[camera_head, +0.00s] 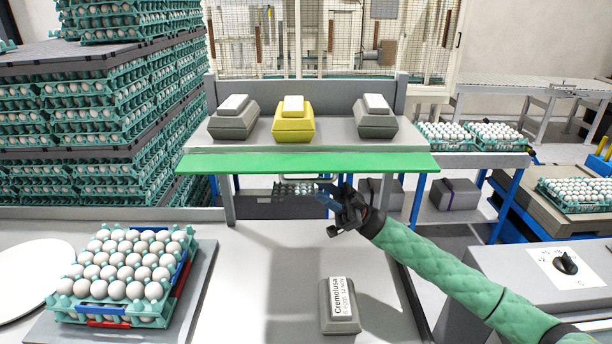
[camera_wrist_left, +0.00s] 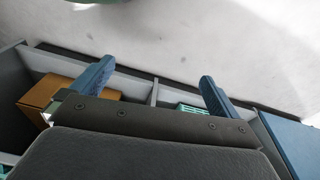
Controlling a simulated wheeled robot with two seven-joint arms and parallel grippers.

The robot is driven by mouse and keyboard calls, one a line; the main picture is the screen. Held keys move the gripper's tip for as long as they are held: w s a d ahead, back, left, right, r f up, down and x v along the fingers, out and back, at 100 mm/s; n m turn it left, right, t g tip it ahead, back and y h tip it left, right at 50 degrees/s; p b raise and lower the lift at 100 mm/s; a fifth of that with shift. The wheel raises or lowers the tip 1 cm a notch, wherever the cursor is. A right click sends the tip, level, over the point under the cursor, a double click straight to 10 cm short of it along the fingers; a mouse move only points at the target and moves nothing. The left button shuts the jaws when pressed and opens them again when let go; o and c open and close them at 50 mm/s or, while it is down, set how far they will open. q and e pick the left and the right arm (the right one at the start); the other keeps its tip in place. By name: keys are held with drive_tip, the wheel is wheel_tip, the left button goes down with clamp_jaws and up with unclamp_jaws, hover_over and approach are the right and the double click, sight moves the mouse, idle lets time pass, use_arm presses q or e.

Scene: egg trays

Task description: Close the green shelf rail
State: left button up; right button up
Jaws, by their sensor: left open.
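The green shelf rail (camera_head: 310,163) is a long flat green strip along the front edge of the raised shelf in the head view. It sticks out toward me and looks nearly level. My right gripper (camera_head: 328,196) is just below the rail, right of its middle, with blue fingertips pointing up and left. I cannot tell whether it touches the rail or how far its fingers are apart. My left gripper (camera_wrist_left: 155,88) shows in the left wrist view, with its two blue fingers wide apart and nothing between them. It is outside the head view.
Three egg cartons, grey, yellow (camera_head: 294,126) and grey, stand on the shelf (camera_head: 350,135). A labelled grey carton (camera_head: 340,318) lies on the table below. A tray of eggs (camera_head: 105,318) is at the left. The middle of the table is clear. Stacked egg trays stand behind left.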

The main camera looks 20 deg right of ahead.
sight(309, 182)
drive_tip(key=p+x, duration=0.2)
drive_tip(key=x, duration=0.3)
drive_tip(key=shift+r, duration=0.15)
use_arm(q)
wheel_tip(309, 182, down, 7)
drive_tip(key=s+a, duration=0.1)
drive_tip(key=a, duration=0.1)
drive_tip(key=shift+s+t+p, duration=0.3)
drive_tip(key=shift+s, duration=0.05)
use_arm(e)
drive_tip(key=shift+a+r, duration=0.1)
drive_tip(key=shift+a, duration=0.25)
drive_tip(key=shift+c, duration=0.4)
clamp_jaws()
